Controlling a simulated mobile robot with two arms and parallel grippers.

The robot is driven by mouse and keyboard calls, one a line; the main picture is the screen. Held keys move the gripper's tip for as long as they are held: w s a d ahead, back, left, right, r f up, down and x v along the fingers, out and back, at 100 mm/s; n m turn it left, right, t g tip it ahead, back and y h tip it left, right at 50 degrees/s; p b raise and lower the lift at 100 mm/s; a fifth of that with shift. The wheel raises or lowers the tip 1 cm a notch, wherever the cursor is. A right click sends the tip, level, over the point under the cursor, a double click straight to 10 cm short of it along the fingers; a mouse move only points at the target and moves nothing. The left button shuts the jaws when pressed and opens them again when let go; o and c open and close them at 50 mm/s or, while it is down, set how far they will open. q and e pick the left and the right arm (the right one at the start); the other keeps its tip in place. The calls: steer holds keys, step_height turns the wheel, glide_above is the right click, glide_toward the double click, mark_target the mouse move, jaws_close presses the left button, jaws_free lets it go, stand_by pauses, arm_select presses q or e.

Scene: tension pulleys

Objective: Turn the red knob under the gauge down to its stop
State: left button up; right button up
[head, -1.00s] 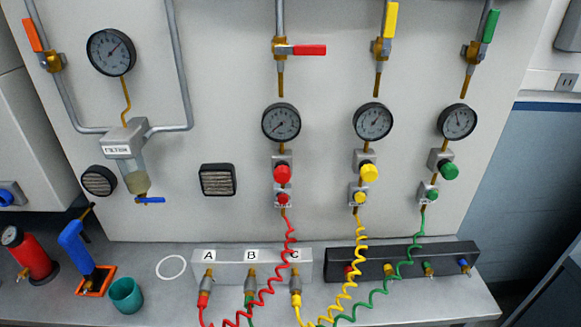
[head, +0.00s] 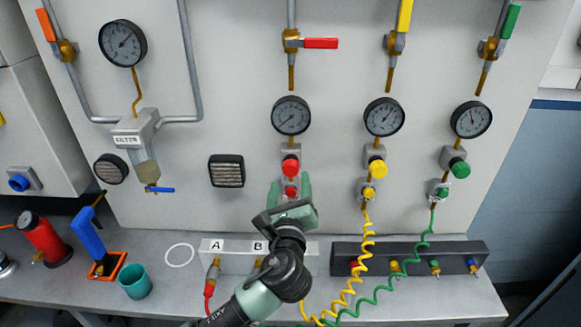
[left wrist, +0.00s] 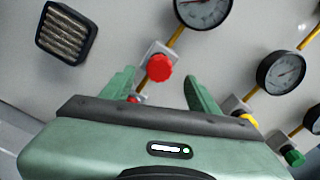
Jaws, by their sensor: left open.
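The large red knob (head: 290,165) sits on a grey block under the red line's gauge (head: 291,115) on the wall panel. My left gripper (head: 290,186) is just below this knob in the head view, fingers pointing up and open. In the left wrist view the red knob (left wrist: 159,68) lies beyond the gap between the open fingertips (left wrist: 158,80), nearer the left finger. I see no contact with it. A smaller red knob (head: 291,192) lower down shows between the fingers and is partly hidden. My right gripper is not in view.
The yellow knob (head: 376,167) and green knob (head: 459,169) stand to the right on the panel. Yellow and green coiled hoses hang below them. A red valve lever (head: 320,43) is above the gauge. A speaker-like vent (head: 226,170) is to the left. My arm covers part of the labelled block.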

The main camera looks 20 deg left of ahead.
mark_target(290, 171)
arm_select(q)
steer(key=p+x, duration=0.2)
steer(key=x, duration=0.5)
steer(key=shift+w+a, duration=0.1)
steer(key=shift+w, duration=0.05)
steer(key=shift+f, duration=0.1)
jaws_close()
